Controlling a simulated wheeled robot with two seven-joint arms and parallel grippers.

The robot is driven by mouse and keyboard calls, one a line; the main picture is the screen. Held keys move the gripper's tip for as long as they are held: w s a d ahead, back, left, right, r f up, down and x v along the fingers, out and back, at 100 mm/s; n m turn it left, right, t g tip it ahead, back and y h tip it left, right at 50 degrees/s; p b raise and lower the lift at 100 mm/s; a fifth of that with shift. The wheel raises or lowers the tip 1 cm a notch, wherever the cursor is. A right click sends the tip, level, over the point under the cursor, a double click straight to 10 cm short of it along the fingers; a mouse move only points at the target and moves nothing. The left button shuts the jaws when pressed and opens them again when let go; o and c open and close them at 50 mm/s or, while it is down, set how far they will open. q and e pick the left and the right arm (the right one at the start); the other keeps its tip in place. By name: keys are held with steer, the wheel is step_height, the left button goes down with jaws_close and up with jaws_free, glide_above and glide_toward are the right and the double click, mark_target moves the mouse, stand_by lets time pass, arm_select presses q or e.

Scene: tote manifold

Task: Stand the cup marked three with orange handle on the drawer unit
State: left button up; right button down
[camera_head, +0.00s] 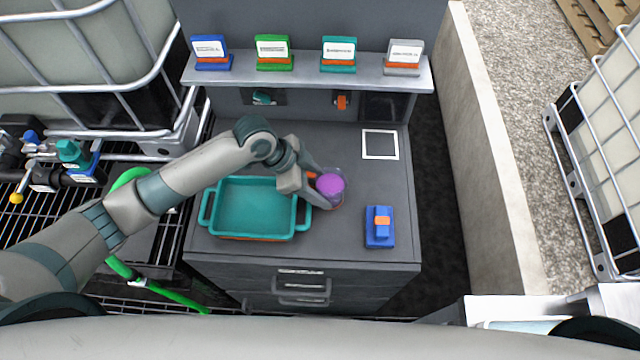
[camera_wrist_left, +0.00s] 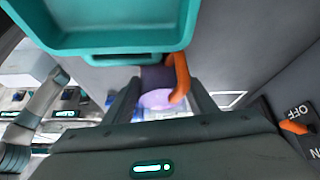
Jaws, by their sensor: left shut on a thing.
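My left gripper (camera_head: 319,184) is shut on a cup (camera_head: 331,184) with a purple top, just right of the teal tray. In the left wrist view the cup (camera_wrist_left: 158,85) sits between the two fingers of the left gripper (camera_wrist_left: 165,98), with an orange handle (camera_wrist_left: 180,78) at its right side. A bit of orange also shows beside the fingers in the head view. I cannot read any number on the cup. The cup is over the top of the dark grey drawer unit (camera_head: 340,239); I cannot tell whether it touches. My right gripper is not in view.
The teal tray (camera_head: 300,214) stands on the unit's left. A blue block with an orange part (camera_head: 380,227) is at the front right. A white square outline (camera_head: 380,157) marks a bare spot at the back right. A shelf (camera_head: 300,77) with several labelled holders runs behind.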

arm_select(q)
steer(key=shift+f, duration=0.1)
steer(key=o, duration=1.4)
steer(key=shift+a+r+b, duration=0.3)
steer(key=shift+a+r, duration=0.1)
steer(key=shift+r, duration=0.2)
steer(key=b+v, duration=0.2)
steer(key=v, duration=0.8)
steer(key=shift+a+r+b, duration=0.2)
steer(key=shift+r+b, duration=0.15)
steer(key=shift+b, duration=0.05)
